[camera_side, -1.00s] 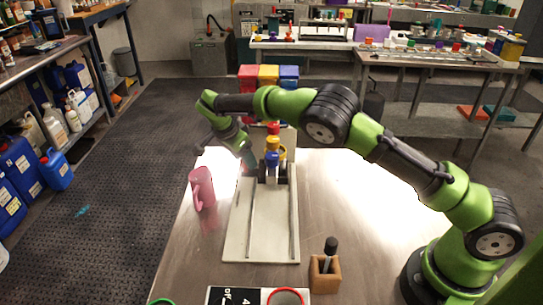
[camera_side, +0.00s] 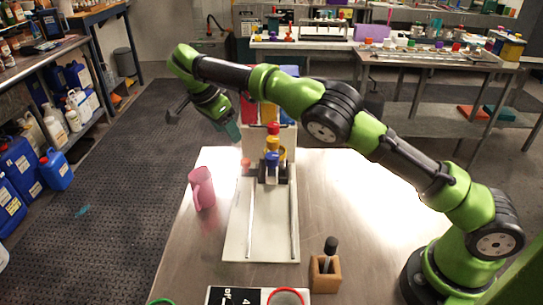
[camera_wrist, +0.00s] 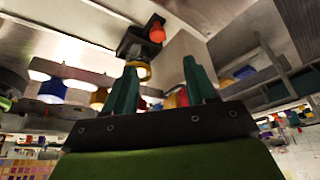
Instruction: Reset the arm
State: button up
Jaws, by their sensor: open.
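My gripper (camera_side: 234,132) is raised above the back left of the steel table, with its teal fingers angled down to the right. In the wrist view my gripper (camera_wrist: 160,66) has its two teal fingers spread apart, with nothing held between them. A fixture with red, yellow and blue parts (camera_side: 272,146) stands at the back of a white railed board (camera_side: 262,235), just right of and below my fingers. Its red part (camera_wrist: 156,31) and yellow part (camera_wrist: 141,70) show beyond the fingers in the wrist view.
A pink mug (camera_side: 202,188) stands left of the board. A wooden block (camera_side: 325,275) holding a dark-handled tool stands at the front right. Red, yellow and blue containers behind the table are partly hidden by my arm.

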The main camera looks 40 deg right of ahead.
jog(key=s+d+r+n+t+y, duration=0.2)
jog(key=s+d+r+n+y, duration=0.35)
jog(key=s+d+r, duration=0.5)
jog(key=s+a+f+n+t+y, duration=0.1)
jog(key=s+n+t, duration=0.4)
jog(key=s, duration=1.6)
jog(key=a+f+n, duration=0.1)
jog(key=a+n, duration=0.1)
jog(key=n, duration=0.1)
jog(key=shift+s, duration=0.3)
